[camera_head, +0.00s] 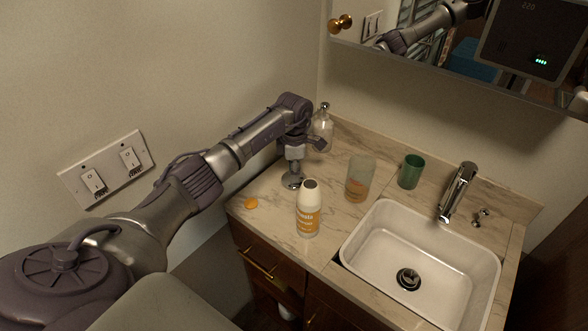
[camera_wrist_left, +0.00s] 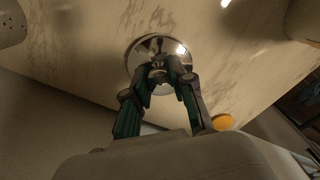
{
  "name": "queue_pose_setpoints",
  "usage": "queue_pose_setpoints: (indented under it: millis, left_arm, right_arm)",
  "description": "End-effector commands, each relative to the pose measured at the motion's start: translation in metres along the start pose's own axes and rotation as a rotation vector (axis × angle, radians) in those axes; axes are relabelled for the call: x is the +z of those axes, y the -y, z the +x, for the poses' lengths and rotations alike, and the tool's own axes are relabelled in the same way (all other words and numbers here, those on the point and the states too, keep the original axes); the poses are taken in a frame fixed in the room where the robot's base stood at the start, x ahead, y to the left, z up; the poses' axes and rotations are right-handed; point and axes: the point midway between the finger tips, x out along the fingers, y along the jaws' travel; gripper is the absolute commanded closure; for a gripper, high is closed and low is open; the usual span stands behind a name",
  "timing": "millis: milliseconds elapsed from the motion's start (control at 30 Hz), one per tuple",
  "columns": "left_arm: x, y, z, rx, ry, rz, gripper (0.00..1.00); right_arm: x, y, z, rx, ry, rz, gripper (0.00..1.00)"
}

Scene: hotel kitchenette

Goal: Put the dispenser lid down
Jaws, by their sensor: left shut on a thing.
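My left gripper (camera_head: 293,165) points down over the left part of the counter, shut on the dispenser lid. The lid (camera_head: 291,182) is a shiny silver disc held by its top, low at the counter surface; I cannot tell whether it touches. The left wrist view shows the lid (camera_wrist_left: 133,56) as a round disc beyond the fingertips (camera_wrist_left: 165,72), with marble around it. My right gripper is out of view.
A white-and-orange bottle (camera_head: 309,213), a translucent tumbler (camera_head: 360,172), a green cup (camera_head: 410,171) and a clear pump bottle (camera_head: 323,132) stand on the marble counter (camera_head: 333,218). A small orange item (camera_head: 251,203) lies near its left edge. The sink (camera_head: 385,240) is at right.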

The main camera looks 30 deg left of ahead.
Motion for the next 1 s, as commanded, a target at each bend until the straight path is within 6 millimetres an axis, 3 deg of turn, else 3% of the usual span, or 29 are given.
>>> queue_pose_setpoints:
  millis: [333,367,500,800,1000]
  left_arm:
    - [0.000,-0.001,0.005,0.001,0.000,-0.001,1.00]
    - [0.000,-0.001,0.004,0.001,0.000,-0.001,0.73]
    - [0.000,0.000,0.003,0.001,0.000,-0.001,0.51]
    - [0.000,0.000,0.002,0.000,0.000,-0.001,0.51]
    - [0.000,-0.002,-0.018,0.005,0.002,-0.001,0.51]
  right_arm:
    - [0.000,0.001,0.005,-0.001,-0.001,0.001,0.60]
    - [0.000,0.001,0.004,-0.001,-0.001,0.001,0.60]
    - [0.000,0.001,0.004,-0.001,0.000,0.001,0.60]
    - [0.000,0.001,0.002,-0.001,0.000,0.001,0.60]
    - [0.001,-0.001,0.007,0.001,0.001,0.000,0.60]
